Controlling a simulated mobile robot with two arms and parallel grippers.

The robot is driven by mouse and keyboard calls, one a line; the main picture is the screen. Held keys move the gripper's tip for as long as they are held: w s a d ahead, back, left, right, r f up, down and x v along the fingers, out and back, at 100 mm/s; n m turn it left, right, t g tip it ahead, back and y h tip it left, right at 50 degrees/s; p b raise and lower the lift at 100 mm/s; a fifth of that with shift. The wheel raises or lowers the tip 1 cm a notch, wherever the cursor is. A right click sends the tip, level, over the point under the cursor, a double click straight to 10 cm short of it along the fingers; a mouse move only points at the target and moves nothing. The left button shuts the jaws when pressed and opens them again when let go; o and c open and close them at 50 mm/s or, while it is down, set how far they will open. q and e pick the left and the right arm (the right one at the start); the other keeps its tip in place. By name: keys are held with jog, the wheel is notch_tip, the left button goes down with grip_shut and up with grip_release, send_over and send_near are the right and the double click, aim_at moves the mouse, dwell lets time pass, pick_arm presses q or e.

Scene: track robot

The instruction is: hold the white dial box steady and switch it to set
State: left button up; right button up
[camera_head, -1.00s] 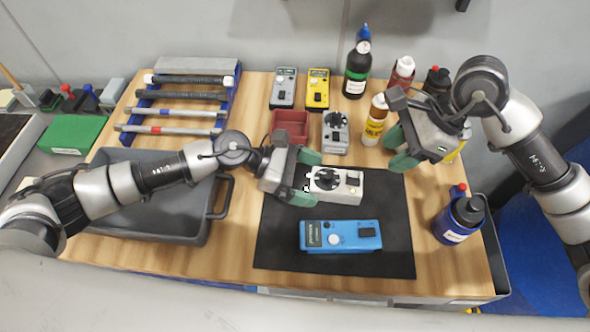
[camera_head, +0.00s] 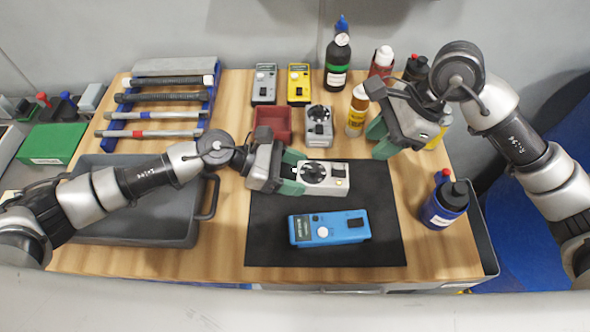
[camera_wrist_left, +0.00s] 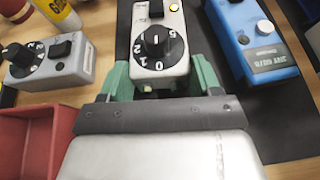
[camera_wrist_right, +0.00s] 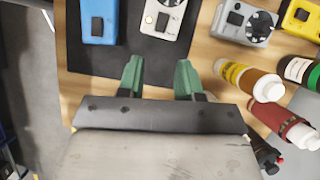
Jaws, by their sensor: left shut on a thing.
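The white dial box (camera_head: 338,183) lies on the black mat (camera_head: 262,228), with a black numbered dial (camera_wrist_left: 158,41), a black switch and a light button on top. My left gripper (camera_head: 293,177) is shut on its left end, one green finger on each side, as the left wrist view (camera_wrist_left: 160,80) shows. My right gripper (camera_head: 376,137) is open and empty, above and to the right of the box. In the right wrist view the white box (camera_wrist_right: 166,17) shows beyond the open fingers (camera_wrist_right: 160,78), apart from them.
A blue box (camera_head: 330,228) lies on the mat in front of the white box. A grey dial box (camera_head: 318,127), a red bin (camera_head: 272,120) and several bottles, including a yellow one (camera_head: 357,112), stand behind. A dark tray (camera_head: 130,235) is at left.

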aim_at(334, 171)
jog(key=shift+a+r, duration=0.1)
jog(key=shift+a, duration=0.1)
jog(key=shift+c, duration=1.1)
jog(key=a+n, duration=0.2)
jog(key=a+r+n+h, duration=0.1)
jog(key=a+n, duration=0.1)
jog(key=a+n+h, duration=0.1)
jog(key=a+n, duration=0.1)
jog(key=shift+s+a+r, duration=0.25)
jog(key=shift+s+r, duration=0.1)
jog(key=shift+s, duration=0.05)
grip_shut()
jog(key=shift+w+a+f+n+t+h, duration=0.1)
jog(key=shift+f+n+h, duration=0.55)
jog(key=shift+f, duration=0.5)
jog(key=shift+d+f+n+t+h, duration=0.1)
jog(key=shift+f+n+h, duration=0.4)
jog(key=shift+f+n, duration=0.55)
jog(key=shift+w+a+f+n+t+h, duration=0.1)
jog(key=shift+f+n+h, duration=0.5)
jog(key=shift+f, duration=0.7)
